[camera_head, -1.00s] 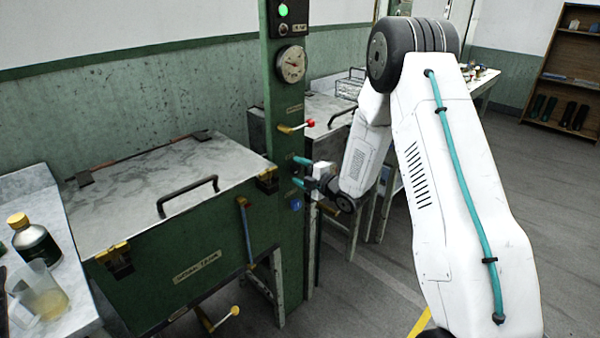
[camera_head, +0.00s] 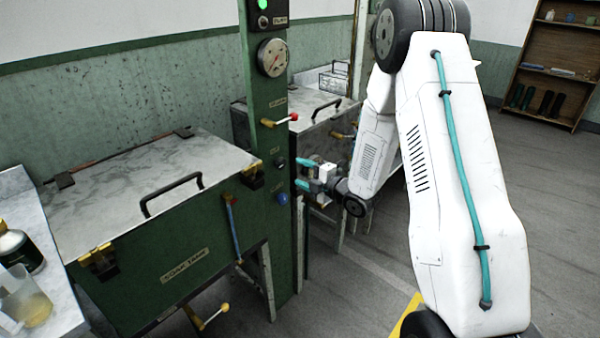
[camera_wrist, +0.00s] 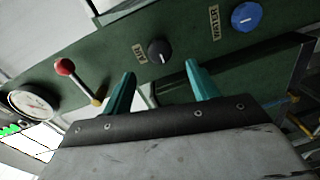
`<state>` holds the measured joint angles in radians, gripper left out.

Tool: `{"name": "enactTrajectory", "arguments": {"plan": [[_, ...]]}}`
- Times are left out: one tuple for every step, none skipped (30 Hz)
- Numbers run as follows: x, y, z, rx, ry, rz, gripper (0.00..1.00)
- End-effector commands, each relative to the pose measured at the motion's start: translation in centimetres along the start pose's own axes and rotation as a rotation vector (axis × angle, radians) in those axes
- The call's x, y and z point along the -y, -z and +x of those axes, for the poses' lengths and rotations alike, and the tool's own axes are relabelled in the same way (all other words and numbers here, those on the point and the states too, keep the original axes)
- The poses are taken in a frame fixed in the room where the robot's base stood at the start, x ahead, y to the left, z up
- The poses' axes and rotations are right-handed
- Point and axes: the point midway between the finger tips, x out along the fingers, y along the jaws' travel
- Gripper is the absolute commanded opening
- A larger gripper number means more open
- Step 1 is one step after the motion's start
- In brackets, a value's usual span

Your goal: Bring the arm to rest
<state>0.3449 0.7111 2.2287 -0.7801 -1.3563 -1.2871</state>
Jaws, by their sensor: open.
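My gripper (camera_head: 304,173) has teal fingers and is open and empty. In the head view it is beside the green control column (camera_head: 262,140), near the black knob (camera_head: 280,162) and the blue knob (camera_head: 282,198). In the wrist view the two teal fingertips (camera_wrist: 160,80) stand apart, with the black knob (camera_wrist: 158,50) beyond the gap between them and the blue knob (camera_wrist: 246,16) to the upper right. I cannot tell the exact distance to the panel. My white arm is bent, its elbow high at the top of the head view.
The column carries a gauge (camera_head: 272,57), a red-tipped lever (camera_head: 280,120) and a green lamp (camera_head: 262,4). A lidded green tank (camera_head: 190,240) stands left of it. A bottle (camera_head: 22,250) and a beaker (camera_head: 28,300) stand far left. Open floor (camera_head: 535,200) lies right.

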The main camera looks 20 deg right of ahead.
Motion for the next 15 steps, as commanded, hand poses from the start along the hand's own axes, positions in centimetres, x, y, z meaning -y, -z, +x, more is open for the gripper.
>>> {"name": "enactTrajectory", "arguments": {"plan": [[0.0,0.0,0.0,0.0,0.0,0.0,0.59],[0.0,0.0,0.0,0.0,0.0,0.0,0.59],[0.0,0.0,0.0,0.0,0.0,0.0,0.59],[0.0,0.0,0.0,0.0,0.0,0.0,0.59],[0.0,0.0,0.0,0.0,0.0,0.0,0.59],[0.0,0.0,0.0,0.0,0.0,0.004,0.59],[0.0,0.0,0.0,0.0,0.0,0.012,0.59],[0.2,-0.1,0.0,0.003,0.01,0.027,0.59],[0.8,-0.2,0.0,0.014,0.039,0.055,0.59],[1.5,-0.5,0.0,0.029,0.069,0.081,0.59],[2.2,-0.9,-0.1,0.051,0.106,0.111,0.59],[3.6,-1.4,-0.5,0.09,0.168,0.161,0.59],[4.9,-1.9,-0.9,0.128,0.222,0.205,0.59],[6.2,-2.4,-1.5,0.173,0.28,0.253,0.59],[7.5,-3.0,-2.4,0.242,0.354,0.318,0.59]]}}
